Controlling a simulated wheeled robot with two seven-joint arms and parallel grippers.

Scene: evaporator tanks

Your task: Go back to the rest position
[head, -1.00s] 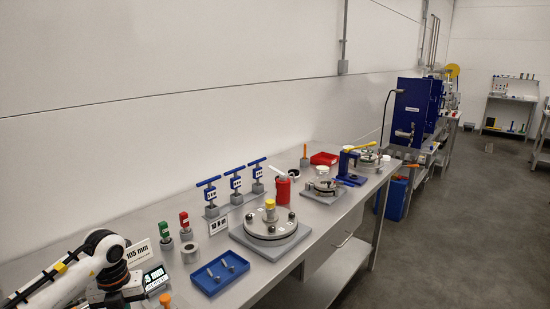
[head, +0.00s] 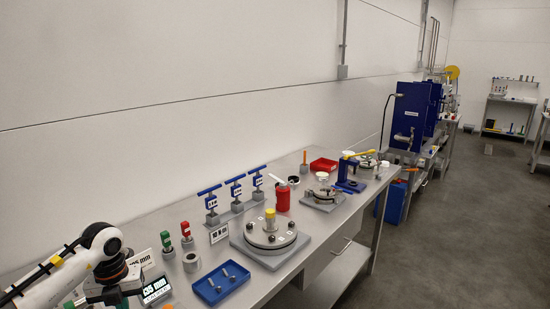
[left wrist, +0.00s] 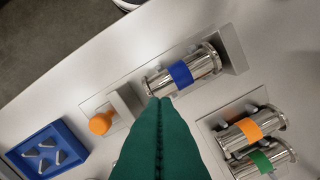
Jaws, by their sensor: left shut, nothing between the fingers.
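My left arm comes in from the left in the head view, with the left gripper (head: 120,301) low at the bottom left, by the bench's near end. In the left wrist view the left gripper (left wrist: 158,101) shows as two dark green fingers pressed together along a toothed seam, with nothing between them. Its tips appear over or just before a metal cylinder with a blue band (left wrist: 180,73) in a grey holder. I cannot tell the gap between them. My right gripper is in neither view.
A digital readout (head: 155,289) and a sign partly hidden by my arm stand beside the left gripper. A blue tray (head: 221,284) with small metal parts and a round metal plate (head: 270,231) are further along the bench. Cylinders with orange (left wrist: 249,128) and green bands lie nearby. Floor (head: 450,240) at right is clear.

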